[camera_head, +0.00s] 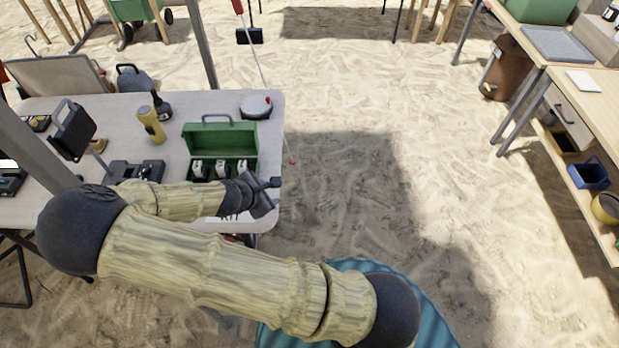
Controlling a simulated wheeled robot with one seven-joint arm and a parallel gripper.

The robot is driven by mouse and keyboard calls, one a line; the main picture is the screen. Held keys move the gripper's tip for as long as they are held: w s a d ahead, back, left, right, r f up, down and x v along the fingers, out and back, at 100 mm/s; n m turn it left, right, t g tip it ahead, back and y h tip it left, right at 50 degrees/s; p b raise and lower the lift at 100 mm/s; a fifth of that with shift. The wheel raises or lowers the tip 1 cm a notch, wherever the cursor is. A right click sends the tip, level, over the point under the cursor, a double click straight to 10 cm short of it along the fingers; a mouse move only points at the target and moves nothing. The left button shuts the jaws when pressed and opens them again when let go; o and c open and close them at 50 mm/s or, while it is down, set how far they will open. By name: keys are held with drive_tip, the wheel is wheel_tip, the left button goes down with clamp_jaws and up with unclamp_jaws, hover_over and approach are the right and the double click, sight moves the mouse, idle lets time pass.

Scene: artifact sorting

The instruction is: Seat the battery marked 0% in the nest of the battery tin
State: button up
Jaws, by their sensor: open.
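A green metal box with its lid raised, which looks like the battery tin (219,134), stands on the white table (100,104) at the left. Several white and black pieces (221,169) stand in a row inside it; they may be batteries, but no 0% marking can be read. My gripper (271,194) is just right of and in front of the tin, over the table's right edge. Its jaws are open and I see nothing held between them. My arm hides the front part of the table.
A yellow flashlight (151,124), a black device (136,171) and a round white-topped object (256,106) share the table. A thin pole (262,75) leans behind its right edge. Sandy ground right of the table is open, up to wooden benches (570,75) at the far right.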

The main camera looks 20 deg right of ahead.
drive_tip(key=s+d+r+m+g+y, duration=0.1)
drive_tip(key=s+d+r+m+y, duration=0.2)
drive_tip(key=s+r+m, duration=0.3)
drive_tip(key=s+d+r+m+g+y, duration=0.1)
drive_tip(key=s+d+r+m+y, duration=0.2)
drive_tip(key=r+m, duration=0.8)
drive_tip(key=s+d+m, duration=0.1)
drive_tip(key=s+m, duration=0.1)
drive_tip(key=shift+s+d+r+m+g, duration=0.25)
drive_tip(key=shift+s+d+m+g, duration=0.05)
drive_tip(key=shift+s+d+m, duration=0.1)
drive_tip(key=w+p+v, duration=0.2)
drive_tip(key=p+v, duration=0.6)
drive_tip(key=shift+r+p, duration=0.4)
drive_tip(key=shift+r, duration=0.1)
